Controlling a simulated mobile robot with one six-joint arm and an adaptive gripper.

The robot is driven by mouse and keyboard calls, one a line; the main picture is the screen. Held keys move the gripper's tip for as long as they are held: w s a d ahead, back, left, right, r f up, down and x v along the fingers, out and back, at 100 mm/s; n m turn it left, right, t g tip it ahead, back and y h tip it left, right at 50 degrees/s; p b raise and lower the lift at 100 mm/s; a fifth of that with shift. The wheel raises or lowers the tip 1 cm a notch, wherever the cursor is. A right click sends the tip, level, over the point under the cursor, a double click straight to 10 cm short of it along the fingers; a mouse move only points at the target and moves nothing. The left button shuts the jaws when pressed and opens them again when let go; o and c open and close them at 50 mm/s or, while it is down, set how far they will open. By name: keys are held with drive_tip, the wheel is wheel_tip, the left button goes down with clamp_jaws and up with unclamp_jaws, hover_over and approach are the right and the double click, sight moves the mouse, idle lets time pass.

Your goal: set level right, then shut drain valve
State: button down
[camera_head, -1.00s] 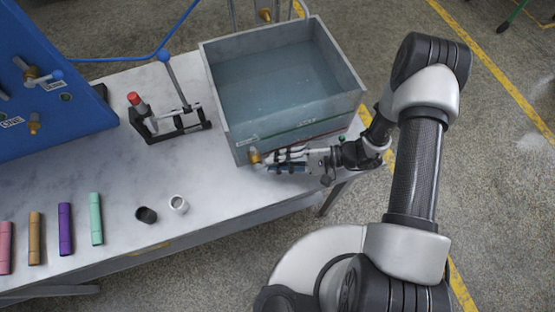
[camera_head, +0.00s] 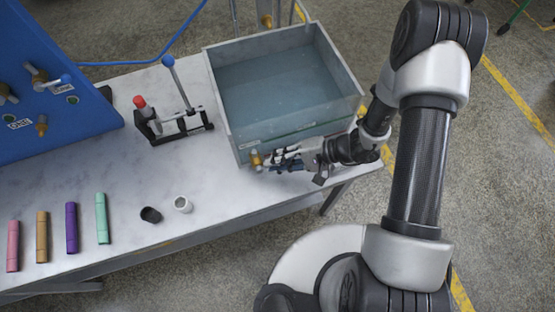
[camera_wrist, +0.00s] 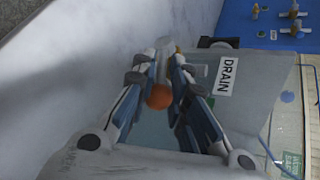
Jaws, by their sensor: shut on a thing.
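The open grey tank (camera_head: 226,105) holds bluish water and stands on the bench. The brass drain valve (camera_head: 256,160) sticks out low at the tank's front left corner. My gripper (camera_head: 272,162) reaches in from the right and is shut on the drain valve, at the tank's front wall. In the wrist view, an orange round part (camera_wrist: 159,97) shows between the fingers of my gripper (camera_wrist: 165,65). The DRAIN label (camera_wrist: 227,76) is on the tank wall beside the fingers. The fingers hide most of the valve's handle, so its angle cannot be told.
A clamp stand (camera_head: 180,124) with a red-topped part and a blue-knobbed lever stands left of the tank. A blue panel (camera_head: 60,105) with brass valves is at far left. Several coloured tubes (camera_head: 72,228) and two small cups (camera_head: 183,204) lie at the front.

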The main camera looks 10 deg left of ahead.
drive_tip(key=c, duration=1.5)
unclamp_jaws()
drive_tip(key=shift+o, duration=0.2)
drive_tip(key=shift+d, duration=0.1)
drive_tip(key=v, duration=1.2)
